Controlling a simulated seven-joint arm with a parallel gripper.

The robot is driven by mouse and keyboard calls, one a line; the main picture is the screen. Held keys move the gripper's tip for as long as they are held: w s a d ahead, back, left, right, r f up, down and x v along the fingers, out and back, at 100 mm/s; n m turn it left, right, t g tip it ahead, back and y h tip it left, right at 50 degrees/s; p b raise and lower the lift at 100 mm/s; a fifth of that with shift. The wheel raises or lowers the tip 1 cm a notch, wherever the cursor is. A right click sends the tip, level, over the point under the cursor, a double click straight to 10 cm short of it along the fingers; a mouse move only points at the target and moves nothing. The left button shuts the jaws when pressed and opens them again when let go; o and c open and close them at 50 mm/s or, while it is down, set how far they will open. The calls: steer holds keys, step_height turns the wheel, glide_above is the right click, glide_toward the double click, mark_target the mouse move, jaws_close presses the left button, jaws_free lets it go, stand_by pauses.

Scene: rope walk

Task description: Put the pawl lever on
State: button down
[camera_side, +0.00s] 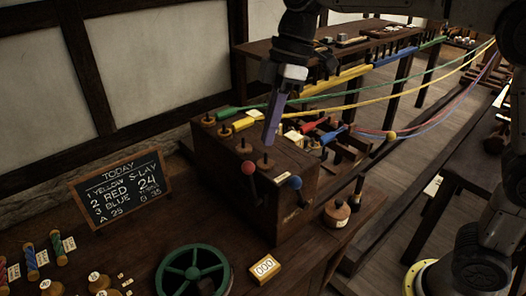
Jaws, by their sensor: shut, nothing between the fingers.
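My gripper (270,139) points down over the dark wooden box (290,205). Its long fingers are together with nothing between them. The tips are close to a peg on the box top; I cannot tell whether they touch it. A lever with a red ball knob (249,168) stands at the front of the box, just below and left of the fingertips. A lever with a blue ball knob (294,182) stands to its right. I cannot tell which of these is the pawl lever.
Coloured strands, including a yellow rope (425,93), stretch to the upper right. A chalkboard (120,190) leans at left. A green wheel (193,273), a number block (264,269) and a wooden pot (337,212) surround the box. Several spools lie at lower left.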

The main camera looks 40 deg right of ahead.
steer(key=shift+v, duration=2.05)
steer(key=shift+w, duration=0.15)
steer(key=s+d+r+m+t, duration=0.3)
steer(key=s+d, duration=0.4)
steer(key=s, duration=0.4)
steer(key=s+d+f+m+t+h, duration=0.1)
steer(key=s+d+f+m, duration=0.2)
steer(key=s+f+m, duration=0.2)
steer(key=s+d+f+m+t+h, duration=0.1)
steer(key=s+d+f+m, duration=0.3)
steer(key=f, duration=0.5)
steer(key=shift+s+m+h, duration=0.6)
steer(key=shift+s+h, duration=0.05)
steer(key=shift+h, duration=0.15)
steer(key=shift+d, duration=0.1)
